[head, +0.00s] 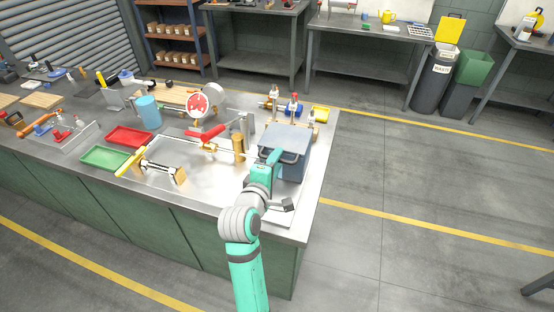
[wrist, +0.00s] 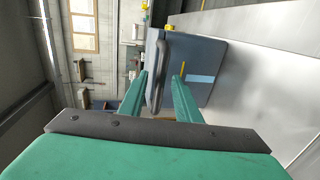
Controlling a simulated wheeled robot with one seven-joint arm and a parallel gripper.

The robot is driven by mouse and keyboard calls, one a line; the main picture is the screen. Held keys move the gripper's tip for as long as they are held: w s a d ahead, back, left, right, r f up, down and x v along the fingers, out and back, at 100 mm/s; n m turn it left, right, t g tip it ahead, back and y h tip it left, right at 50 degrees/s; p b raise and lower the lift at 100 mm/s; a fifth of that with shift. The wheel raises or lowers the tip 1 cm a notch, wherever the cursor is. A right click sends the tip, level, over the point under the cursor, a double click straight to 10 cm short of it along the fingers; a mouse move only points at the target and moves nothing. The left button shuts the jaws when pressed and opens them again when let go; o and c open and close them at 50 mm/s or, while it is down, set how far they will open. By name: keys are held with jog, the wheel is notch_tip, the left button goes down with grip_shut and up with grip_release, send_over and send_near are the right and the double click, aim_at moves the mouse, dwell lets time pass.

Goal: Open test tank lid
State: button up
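The test tank (head: 296,169) is a blue-grey box at the right end of the steel bench. Its lid (head: 287,136) lies flat on top and looks shut. A dark bar handle (head: 291,157) runs along the tank's front edge. My gripper (head: 277,156) is at the front of the tank beside this handle. In the wrist view the two green fingers of my gripper (wrist: 160,77) are apart. The handle (wrist: 157,88) shows between them in the picture, with no clear contact. The lid (wrist: 190,60) is turned sideways there. Whether the fingers reach around the bar is unclear.
Left of the tank stand a brass fitting (head: 239,148), a red-dial gauge (head: 197,105) and red and green trays (head: 105,158). Small valves (head: 294,106) and a yellow part (head: 321,113) are behind the tank. The floor right of the bench is clear.

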jog(key=shift+w+d+f, duration=0.15)
jog(key=shift+w+d, duration=0.05)
jog(key=shift+w, duration=0.3)
grip_shut()
jog(key=shift+r, duration=0.2)
